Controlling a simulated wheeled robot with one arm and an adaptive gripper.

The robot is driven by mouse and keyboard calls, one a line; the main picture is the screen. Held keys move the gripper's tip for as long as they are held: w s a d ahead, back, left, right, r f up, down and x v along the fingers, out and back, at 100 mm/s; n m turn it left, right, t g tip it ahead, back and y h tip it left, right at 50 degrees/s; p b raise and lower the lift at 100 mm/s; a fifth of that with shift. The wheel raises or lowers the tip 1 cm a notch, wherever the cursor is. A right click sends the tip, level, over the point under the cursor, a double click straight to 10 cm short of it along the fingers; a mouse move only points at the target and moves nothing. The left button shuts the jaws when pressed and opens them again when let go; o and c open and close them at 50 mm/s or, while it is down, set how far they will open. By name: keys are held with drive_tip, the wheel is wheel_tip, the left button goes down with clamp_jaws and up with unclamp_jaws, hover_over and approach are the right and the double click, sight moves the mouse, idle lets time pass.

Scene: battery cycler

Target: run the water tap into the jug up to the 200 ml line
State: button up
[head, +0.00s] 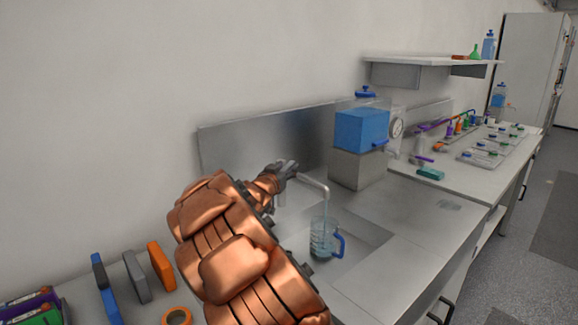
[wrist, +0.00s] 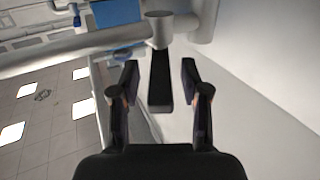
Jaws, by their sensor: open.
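The clear jug (head: 322,240) with a blue handle stands upright in the sink basin, below the end of the tap spout (head: 318,184). Its lower part looks grey-blue, like water, but the level and the marks are too small to read. My gripper (head: 287,168) is at the tap, left of the spout. In the wrist view my gripper (wrist: 160,74) is open, with a dark tap lever (wrist: 160,84) between its fingers and a visible gap on both sides. The tap body (wrist: 160,28) shows above the lever. My arm hides part of the tap in the head view.
A steel splashback (head: 240,140) is behind the tap. Upright blue, grey and orange pieces (head: 161,266) stand at the lower left. The counter right of the basin is mostly clear.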

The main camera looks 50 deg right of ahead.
drive_tip(key=shift+x, duration=1.3)
clamp_jaws()
